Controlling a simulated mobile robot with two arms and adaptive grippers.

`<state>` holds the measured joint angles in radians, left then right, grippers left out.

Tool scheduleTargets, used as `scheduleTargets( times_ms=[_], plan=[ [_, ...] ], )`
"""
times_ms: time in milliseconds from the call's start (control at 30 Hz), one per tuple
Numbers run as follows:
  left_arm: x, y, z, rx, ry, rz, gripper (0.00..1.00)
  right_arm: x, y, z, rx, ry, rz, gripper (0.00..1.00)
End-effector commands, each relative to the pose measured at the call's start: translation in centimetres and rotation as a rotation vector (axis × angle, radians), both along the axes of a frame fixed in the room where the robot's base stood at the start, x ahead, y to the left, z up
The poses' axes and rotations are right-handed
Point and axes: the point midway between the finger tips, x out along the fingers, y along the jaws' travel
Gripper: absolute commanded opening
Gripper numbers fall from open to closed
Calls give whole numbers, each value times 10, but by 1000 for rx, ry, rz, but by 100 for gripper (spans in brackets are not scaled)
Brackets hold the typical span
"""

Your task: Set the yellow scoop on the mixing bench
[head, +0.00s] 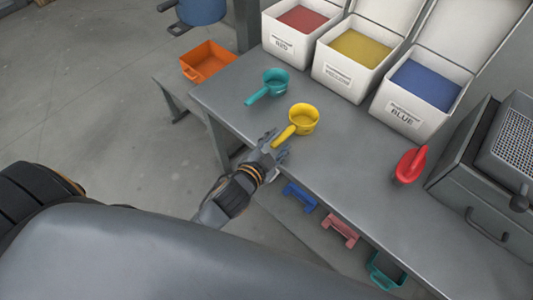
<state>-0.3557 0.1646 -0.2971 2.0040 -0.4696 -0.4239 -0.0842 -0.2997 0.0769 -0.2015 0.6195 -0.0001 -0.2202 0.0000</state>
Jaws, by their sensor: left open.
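The yellow scoop (303,119) sits upright on the grey bench (232,93), its handle pointing down-left toward the bench's front edge. My left gripper (273,145) is open at the handle's end, with its fingers close around or beside the handle; I cannot tell whether they touch it. No label in view tells whether this grey bench is the mixing bench. My right gripper is not in view.
A teal scoop (275,82) lies left of the yellow one, and a red scoop (409,166) stands to the right. Bins of red (284,46), yellow (336,75) and blue powder (396,111) line the back. An orange tray (207,62) is at the left. Bare bench lies between the scoops.

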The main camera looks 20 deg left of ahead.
Motion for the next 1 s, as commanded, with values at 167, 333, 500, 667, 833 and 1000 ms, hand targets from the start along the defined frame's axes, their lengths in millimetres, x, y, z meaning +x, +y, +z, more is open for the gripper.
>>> scheduleTargets(
  times_ms=[167,333,500,667,833,1000],
  plan=[
    [-39,5,11,0,4,0,42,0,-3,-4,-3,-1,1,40],
    [-64,8,20,1,3,1,42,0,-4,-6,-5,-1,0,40],
    [-75,10,25,1,2,1,42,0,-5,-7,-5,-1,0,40],
    [-76,10,26,1,0,1,42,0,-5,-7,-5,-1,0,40],
    [-76,10,13,0,22,1,42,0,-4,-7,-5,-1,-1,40],
    [-85,13,-83,-22,192,16,42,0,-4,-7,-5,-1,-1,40]
  ],
)
